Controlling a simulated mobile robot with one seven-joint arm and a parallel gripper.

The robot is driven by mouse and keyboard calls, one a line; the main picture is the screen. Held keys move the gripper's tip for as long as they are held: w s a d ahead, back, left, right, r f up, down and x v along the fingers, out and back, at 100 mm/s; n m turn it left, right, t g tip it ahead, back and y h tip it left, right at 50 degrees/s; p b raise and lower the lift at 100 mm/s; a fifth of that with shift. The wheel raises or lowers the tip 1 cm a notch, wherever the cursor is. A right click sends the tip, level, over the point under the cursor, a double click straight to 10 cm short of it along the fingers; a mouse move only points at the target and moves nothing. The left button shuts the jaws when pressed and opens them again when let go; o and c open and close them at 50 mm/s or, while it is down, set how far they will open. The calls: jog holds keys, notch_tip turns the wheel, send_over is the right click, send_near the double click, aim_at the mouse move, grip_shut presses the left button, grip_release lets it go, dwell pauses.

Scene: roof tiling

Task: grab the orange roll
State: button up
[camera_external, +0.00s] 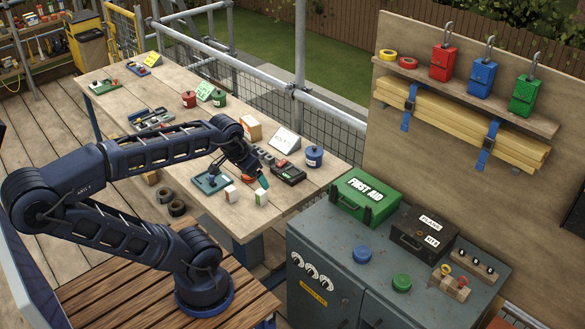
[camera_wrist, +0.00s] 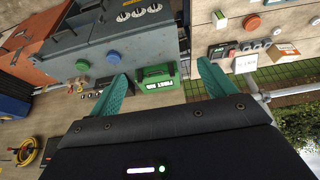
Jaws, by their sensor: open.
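Two small tape rolls lie at the left end of the wall shelf in the external view: a yellow roll (camera_external: 388,55) and a red-orange roll (camera_external: 408,63) beside it. My gripper (camera_external: 263,181) is over the right part of the wooden worktable, well to the left of and below the shelf. In the wrist view its two teal fingers (camera_wrist: 163,80) are spread apart with nothing between them. I cannot make out either roll in the wrist view.
A green first aid box (camera_external: 364,196) and a dark box (camera_external: 424,236) stand on the grey cabinet (camera_external: 335,235). A metal railing post (camera_external: 299,60) stands behind the table.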

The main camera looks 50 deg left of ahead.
jog(key=shift+w+a, duration=0.1)
jog(key=w+a+f+n+g, duration=0.1)
jog(key=w+a+f+n, duration=0.25)
jog(key=w+a, duration=0.45)
jog(key=w+a+f+n+g, duration=0.1)
jog(key=w+a+f+n, duration=0.1)
jog(key=w+a+n, duration=0.65)
jog(key=w+a+f+n, duration=0.1)
jog(key=w+a+f, duration=0.2)
jog(key=a+f, duration=0.4)
jog(key=w+a+f+n+g, duration=0.1)
jog(key=w+a+f+n, duration=0.1)
jog(key=a+f, duration=0.5)
jog(key=w+a+f+n+g, duration=0.1)
jog(key=w+a+f+n, duration=0.1)
jog(key=a+f, duration=0.5)
jog(key=shift+w+a+f, duration=0.1)
jog(key=shift+w+a, duration=0.05)
jog(key=shift+w, duration=0.3)
jog(key=shift+w+a+f, duration=0.1)
jog(key=shift+w+a, duration=0.05)
jog(key=shift+w, duration=0.25)
notch_tip(320, 180, down, 5)
jog(key=shift+f, duration=0.1)
jog(key=shift+w+a+f, duration=0.15)
jog(key=shift+f, duration=1.1)
jog(key=shift+w+a+f, duration=0.1)
jog(key=shift+w+f, duration=0.05)
jog(key=shift+f, duration=1.1)
jog(key=c, duration=1.1)
